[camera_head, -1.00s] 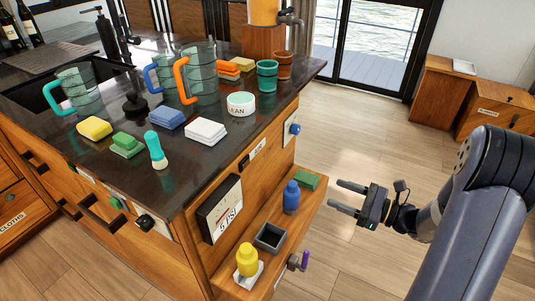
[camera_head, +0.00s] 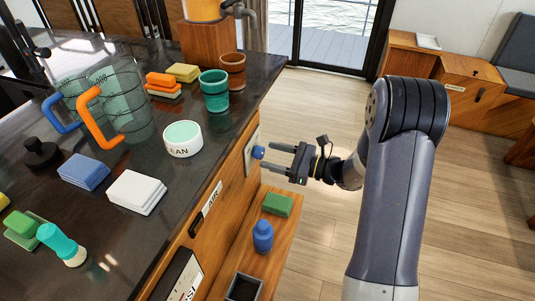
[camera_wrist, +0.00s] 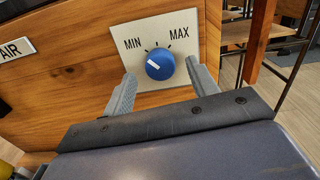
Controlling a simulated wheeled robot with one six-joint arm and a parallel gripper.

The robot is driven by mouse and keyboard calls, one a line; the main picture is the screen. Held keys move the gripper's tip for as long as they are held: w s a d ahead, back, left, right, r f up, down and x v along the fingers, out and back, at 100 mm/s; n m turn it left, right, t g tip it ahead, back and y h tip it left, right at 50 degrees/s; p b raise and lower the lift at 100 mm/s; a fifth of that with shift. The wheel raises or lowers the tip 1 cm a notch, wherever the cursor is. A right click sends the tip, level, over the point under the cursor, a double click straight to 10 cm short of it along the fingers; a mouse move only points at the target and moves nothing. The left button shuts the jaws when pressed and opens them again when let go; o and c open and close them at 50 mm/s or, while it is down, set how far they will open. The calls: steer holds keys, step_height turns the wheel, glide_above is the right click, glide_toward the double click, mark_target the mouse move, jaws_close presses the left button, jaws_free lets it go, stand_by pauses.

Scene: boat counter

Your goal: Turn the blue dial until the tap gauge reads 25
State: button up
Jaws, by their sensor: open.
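The blue dial (camera_wrist: 160,64) is on a pale plate (camera_wrist: 135,35) marked MIN and MAX in the wrist view. Its white pointer line points up and left, toward the MIN side. The dial also shows in the head view (camera_head: 258,153), on the counter's end panel. My gripper (camera_wrist: 160,82) is open, with one finger to each side of the dial and below it in the picture; contact is not visible. In the head view my gripper (camera_head: 272,157) points left at the dial. A gauge (camera_head: 182,281) is cut off at the bottom edge, and its reading is not legible.
A shelf (camera_head: 285,228) below the dial holds a green sponge (camera_head: 277,204), a blue bottle (camera_head: 263,236) and a dark tray (camera_head: 244,288). The countertop above carries a CLEAN tub (camera_head: 183,139), cups, pitchers and sponges. The floor right of the counter is open.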

steer(key=shift+x, duration=0.95)
steer(key=c, duration=1)
steer(key=shift+r+m+p, duration=0.15)
steer(key=shift+m+p, duration=0.25)
steer(key=shift+p, duration=0.1)
steer(key=m+p, duration=0.2)
steer(key=shift+m+p, duration=0.3)
steer(key=shift+m, duration=0.1)
steer(key=shift+m+p, duration=1.8)
steer(key=shift+m, duration=0.8)
